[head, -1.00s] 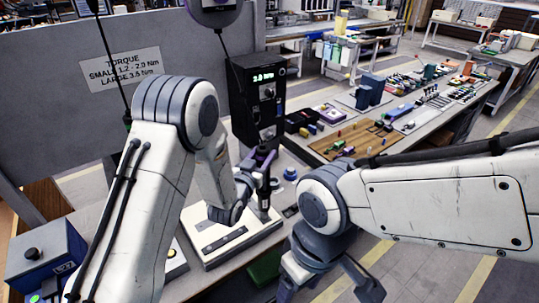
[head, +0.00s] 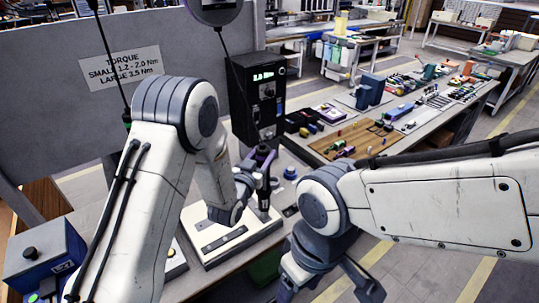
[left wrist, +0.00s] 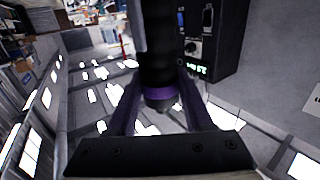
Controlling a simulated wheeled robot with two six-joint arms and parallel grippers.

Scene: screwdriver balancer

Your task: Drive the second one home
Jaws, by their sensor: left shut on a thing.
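My left gripper (head: 262,162) is shut on the dark screwdriver (head: 263,188), which stands roughly upright with its lower end over the right end of the white fixture (head: 205,258). The left wrist view shows the screwdriver's dark body and purple band (left wrist: 160,103) between the purple fingers. I cannot tell whether the tip touches anything. No screws can be made out. The black torque controller (head: 252,100) behind has a lit green display; its digits are hard to read. My right gripper (head: 330,290) is open and empty at the bottom edge, partly cut off.
A sign (head: 122,68) on the grey panel gives small 1.2 - 2.0 Nm and large 3.5 Nm. A blue box (head: 45,255) with a black button stands at the left. A blue knob-like part (head: 290,173) sits right of the screwdriver. A cluttered bench (head: 365,140) lies beyond.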

